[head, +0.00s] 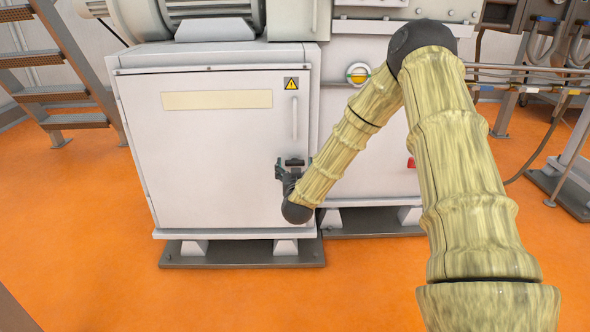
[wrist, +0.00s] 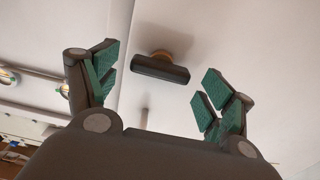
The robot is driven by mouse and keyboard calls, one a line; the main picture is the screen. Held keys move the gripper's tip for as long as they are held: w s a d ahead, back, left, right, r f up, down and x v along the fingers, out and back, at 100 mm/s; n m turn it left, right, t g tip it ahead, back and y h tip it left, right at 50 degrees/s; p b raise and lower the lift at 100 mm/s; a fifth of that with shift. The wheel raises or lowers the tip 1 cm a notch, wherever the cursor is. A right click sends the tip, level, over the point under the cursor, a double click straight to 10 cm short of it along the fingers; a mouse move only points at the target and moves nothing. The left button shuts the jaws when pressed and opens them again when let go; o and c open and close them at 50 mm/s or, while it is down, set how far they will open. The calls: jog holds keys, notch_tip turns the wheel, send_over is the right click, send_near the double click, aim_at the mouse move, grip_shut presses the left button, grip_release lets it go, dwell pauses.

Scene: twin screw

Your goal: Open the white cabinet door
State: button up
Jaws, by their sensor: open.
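The white cabinet door (head: 215,165) is closed and flat in its frame in the head view. A long white vertical bar (head: 294,118) is on its right side. Below this bar is a small black handle (head: 294,162), right by my gripper (head: 284,173). In the wrist view the black handle (wrist: 160,69) is a short bar on a brass-coloured base, standing off the white surface. My gripper (wrist: 158,76) is open, with green-padded fingers to the left and right of the handle. No contact with the handle shows. In the head view the gripper partly hides the door's lower right area.
A yellow warning label (head: 291,84) is at the door's top right. Metal stairs (head: 55,95) stand at left. The orange floor (head: 90,240) in front is clear.

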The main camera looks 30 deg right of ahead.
jog(key=shift+w+d, duration=0.3)
jog(key=shift+w, duration=0.2)
jog(key=c, duration=1.4)
jog(key=shift+r, duration=0.1)
jog(key=shift+c, duration=0.3)
